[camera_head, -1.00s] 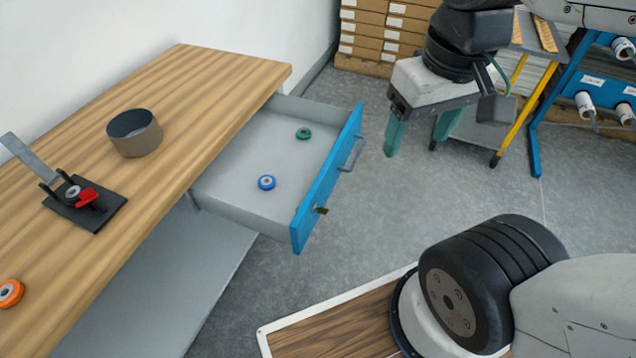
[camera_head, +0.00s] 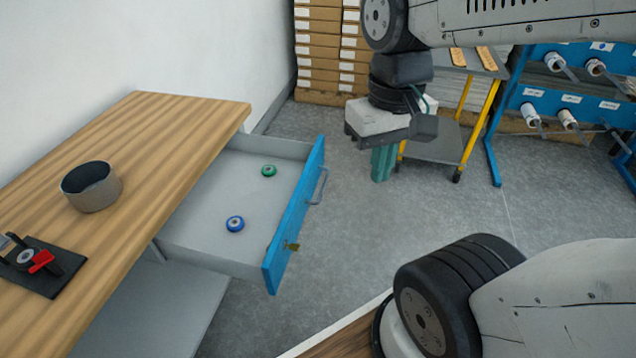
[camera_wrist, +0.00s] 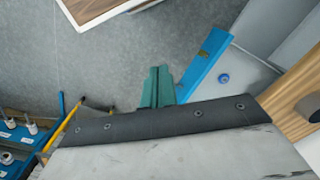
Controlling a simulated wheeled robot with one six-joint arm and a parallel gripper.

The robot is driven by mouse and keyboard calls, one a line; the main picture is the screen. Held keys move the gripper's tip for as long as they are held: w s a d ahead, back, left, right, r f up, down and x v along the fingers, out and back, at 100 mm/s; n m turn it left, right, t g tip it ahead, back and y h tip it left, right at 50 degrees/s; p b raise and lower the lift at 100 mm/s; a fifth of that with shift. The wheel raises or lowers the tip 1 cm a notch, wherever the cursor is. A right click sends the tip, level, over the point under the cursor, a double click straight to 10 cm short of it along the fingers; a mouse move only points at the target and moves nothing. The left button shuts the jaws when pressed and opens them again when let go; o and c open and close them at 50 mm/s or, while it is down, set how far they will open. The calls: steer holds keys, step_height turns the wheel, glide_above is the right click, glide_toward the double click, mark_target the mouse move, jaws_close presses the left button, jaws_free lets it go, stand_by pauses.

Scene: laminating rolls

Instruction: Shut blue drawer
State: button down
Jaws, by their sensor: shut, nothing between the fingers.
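The blue drawer (camera_head: 292,226) stands pulled open from under the wooden table, its blue front facing right with a handle (camera_head: 319,186) on it. A blue roll (camera_head: 235,224) and a green roll (camera_head: 269,170) lie inside it. My gripper (camera_head: 382,164) has green fingers, shut together and empty, and hangs to the right of the drawer front, apart from it in the head view. In the wrist view the shut fingers (camera_wrist: 158,86) point past the blue drawer front (camera_wrist: 205,63), and the blue roll (camera_wrist: 223,78) shows inside the drawer.
The wooden table (camera_head: 165,135) carries a dark round bowl (camera_head: 91,188) and a black fixture with a red part (camera_head: 41,262). Cardboard boxes (camera_head: 322,50) are stacked at the back. A blue rack (camera_head: 575,75) with white rolls stands at the right. Grey floor (camera_head: 425,205) is clear beside the drawer.

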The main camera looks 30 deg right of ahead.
steer(key=w+d+f+m+g+y, duration=0.1)
steer(key=w+d+f+m+y, duration=0.1)
steer(key=w+f+m+y, duration=0.4)
steer(key=m+t, duration=0.8)
steer(key=m, duration=1.1)
glide_toward(316, 174)
steer(key=shift+y, duration=0.3)
steer(key=x, duration=0.6)
steer(key=shift+d+f, duration=0.15)
steer(key=shift+d, duration=0.05)
